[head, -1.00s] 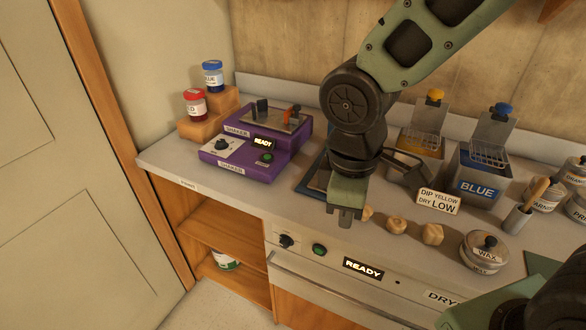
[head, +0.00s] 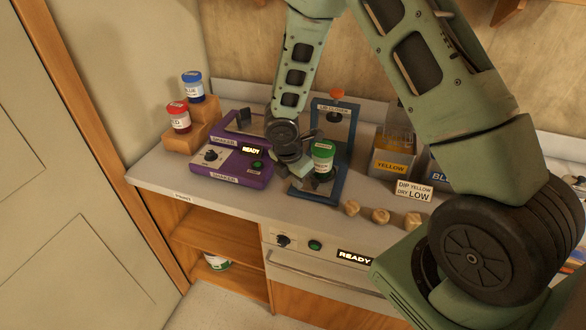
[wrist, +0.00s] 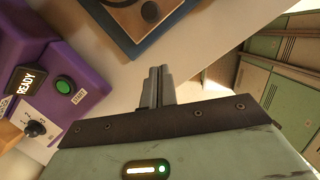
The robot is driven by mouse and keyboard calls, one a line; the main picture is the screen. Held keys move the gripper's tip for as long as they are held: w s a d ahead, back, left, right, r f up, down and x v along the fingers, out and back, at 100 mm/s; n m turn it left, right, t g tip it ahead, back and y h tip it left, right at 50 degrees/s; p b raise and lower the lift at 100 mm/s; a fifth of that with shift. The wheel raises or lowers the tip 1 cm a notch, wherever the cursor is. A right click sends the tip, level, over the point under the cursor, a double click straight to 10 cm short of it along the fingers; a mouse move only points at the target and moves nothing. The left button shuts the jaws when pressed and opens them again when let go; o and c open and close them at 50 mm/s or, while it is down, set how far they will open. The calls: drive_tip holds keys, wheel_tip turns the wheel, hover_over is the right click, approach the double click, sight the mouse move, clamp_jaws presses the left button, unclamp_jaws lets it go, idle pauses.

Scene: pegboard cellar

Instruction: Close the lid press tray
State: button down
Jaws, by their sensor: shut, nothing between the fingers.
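The lid press (head: 335,110) is a blue upright frame with a sign and an orange knob on top, behind the middle of the counter. Its blue-edged tray (head: 322,195) extends toward the counter front. A jar with a green lid (head: 323,158) stands at the press. In the wrist view the tray (wrist: 128,42) shows at the top as a brown panel with a blue edge and a dark round spot. My gripper (head: 302,172) is just left of the jar; its fingers (wrist: 156,74) are shut and empty, pointing toward the tray.
A purple shaker (head: 235,165) stands close left of my gripper. Red (head: 178,118) and blue (head: 193,87) jars sit on wooden steps farther left. The yellow dip tank (head: 393,163), a sign (head: 413,190) and small wooden pieces (head: 381,216) are to the right.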

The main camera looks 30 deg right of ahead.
sight(311, 189)
drive_tip(key=x, duration=0.3)
drive_tip(key=shift+d+f, duration=0.15)
drive_tip(key=shift+f, duration=0.05)
drive_tip(key=d+p, duration=0.1)
drive_tip(key=d, duration=0.1)
drive_tip(key=shift+w+d+p, duration=0.25)
drive_tip(key=shift+d+p, duration=0.05)
drive_tip(key=shift+p, duration=0.05)
drive_tip(key=shift+w+d+f, duration=0.15)
drive_tip(key=shift+d+f, duration=0.05)
drive_tip(key=shift+d, duration=0.3)
drive_tip(key=shift+w+d+r+p, duration=0.1)
drive_tip(key=shift+w+d+p, duration=0.2)
drive_tip(key=shift+d+p, duration=0.15)
drive_tip(key=w+d+p, duration=0.1)
drive_tip(key=w+d, duration=0.2)
drive_tip(key=d, duration=0.1)
drive_tip(key=w+d+p, duration=0.2)
drive_tip(key=w+d, duration=0.1)
drive_tip(key=w+d+p, duration=0.2)
drive_tip(key=w+d, duration=0.1)
drive_tip(key=d, duration=0.1)
drive_tip(key=shift+d, duration=0.35)
